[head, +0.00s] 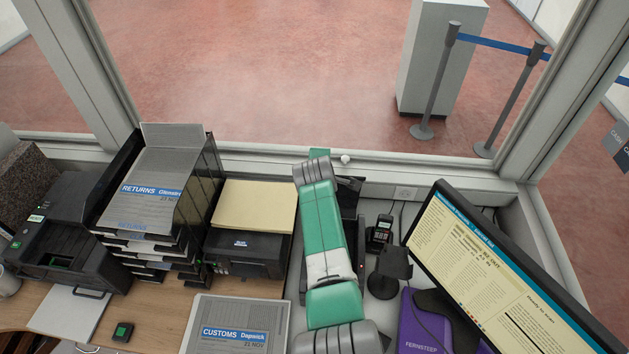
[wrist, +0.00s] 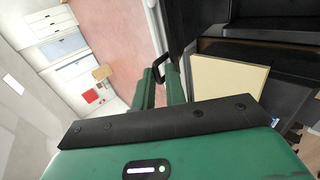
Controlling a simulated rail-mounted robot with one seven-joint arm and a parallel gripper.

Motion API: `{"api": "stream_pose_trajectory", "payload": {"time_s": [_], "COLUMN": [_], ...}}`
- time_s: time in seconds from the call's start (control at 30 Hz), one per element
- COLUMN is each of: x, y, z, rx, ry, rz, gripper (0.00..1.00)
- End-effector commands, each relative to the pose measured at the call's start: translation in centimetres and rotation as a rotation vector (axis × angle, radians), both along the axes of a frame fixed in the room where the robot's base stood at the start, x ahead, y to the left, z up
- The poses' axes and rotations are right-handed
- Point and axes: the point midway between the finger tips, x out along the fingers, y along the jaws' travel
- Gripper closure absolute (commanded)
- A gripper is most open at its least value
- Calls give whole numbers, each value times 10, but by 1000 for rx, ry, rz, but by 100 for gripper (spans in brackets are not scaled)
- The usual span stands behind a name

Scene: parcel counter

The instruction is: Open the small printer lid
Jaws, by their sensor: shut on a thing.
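My gripper (wrist: 160,80) shows in the wrist view as two green fingers close together, shut on a black loop-shaped handle (wrist: 184,49). In the head view only a green bit of my gripper (head: 318,154) shows past my arm, near the window sill. A black machine (head: 361,235) with a small red light stands behind my arm, mostly hidden. I cannot tell how far its lid is raised or whether the handle belongs to it. Left of my arm is a low black printer (head: 240,264) with a cream sheet or panel (head: 255,205) on top, also in the wrist view (wrist: 226,88).
A stack of black trays with returns papers (head: 152,185) and another black machine (head: 62,240) stand left. A handset (head: 380,234), a dark stand (head: 388,270) and a tilted monitor (head: 490,265) crowd the right. The window sill runs behind.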

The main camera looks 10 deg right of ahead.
Motion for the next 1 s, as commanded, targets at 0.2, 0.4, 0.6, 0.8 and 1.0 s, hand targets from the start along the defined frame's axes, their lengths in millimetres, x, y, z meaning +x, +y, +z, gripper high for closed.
{"api": "stream_pose_trajectory", "payload": {"time_s": [0.2,0.4,0.6,0.8,1.0], "x": [2,2,1,-1,-2], "y": [-2,-2,-2,-2,-1], "z": [0,-2,-4,-7,-10], "rx": [0,0,1,3,4], "ry": [-3,-2,1,5,9], "rz": [-1,-1,-1,-2,-2], "gripper": [100,100,73,73,73]}}
